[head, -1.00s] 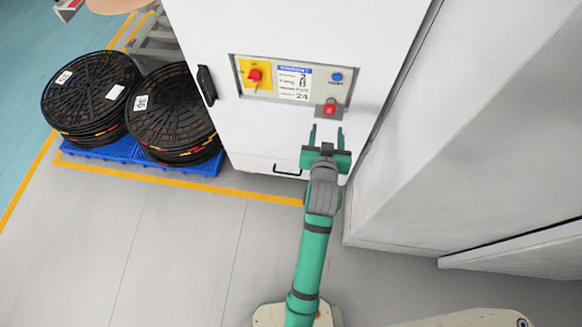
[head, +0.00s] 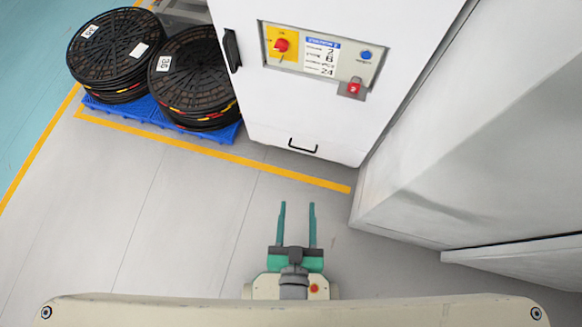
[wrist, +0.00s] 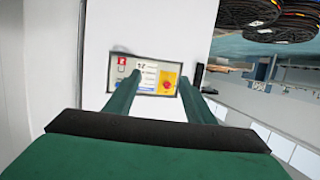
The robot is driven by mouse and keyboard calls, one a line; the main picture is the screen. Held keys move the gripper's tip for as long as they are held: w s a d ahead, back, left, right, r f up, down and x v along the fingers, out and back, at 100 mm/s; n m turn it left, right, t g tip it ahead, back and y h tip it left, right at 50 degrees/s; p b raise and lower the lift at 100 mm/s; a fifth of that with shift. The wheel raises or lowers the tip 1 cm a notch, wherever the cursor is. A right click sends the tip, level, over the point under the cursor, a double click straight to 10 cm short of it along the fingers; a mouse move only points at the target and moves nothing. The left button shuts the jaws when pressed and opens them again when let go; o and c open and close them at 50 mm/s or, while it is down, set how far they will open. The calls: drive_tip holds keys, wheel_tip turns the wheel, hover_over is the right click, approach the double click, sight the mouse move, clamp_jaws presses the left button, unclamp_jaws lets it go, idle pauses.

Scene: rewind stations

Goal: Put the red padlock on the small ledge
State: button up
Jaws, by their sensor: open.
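The red padlock (head: 353,88) is at the lower right corner of the grey control panel (head: 300,65) on the white cabinet. A small grey ledge (head: 349,95) juts out there, and the padlock appears to rest on it; the exact contact is too small to tell. The wrist view also shows the padlock (wrist: 122,61), at the panel's upper left. My gripper (head: 298,205) is open and empty, well apart from the padlock and drawn back over the floor in front of the cabinet. Its two fingers also show in the wrist view (wrist: 163,80).
The panel carries a red knob on yellow (head: 282,45), a label and a blue button (head: 366,55). A black handle (head: 303,148) is low on the cabinet. Black reels (head: 195,80) sit on a blue pallet (head: 225,133) at left. A white wall (head: 450,130) stands at right. The floor ahead is clear.

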drive_tip(key=s+a+r, duration=0.1)
drive_tip(key=s+r, duration=0.2)
drive_tip(key=s, duration=0.2)
drive_tip(key=shift+s+a+y, duration=0.3)
drive_tip(key=shift+s+y, duration=0.1)
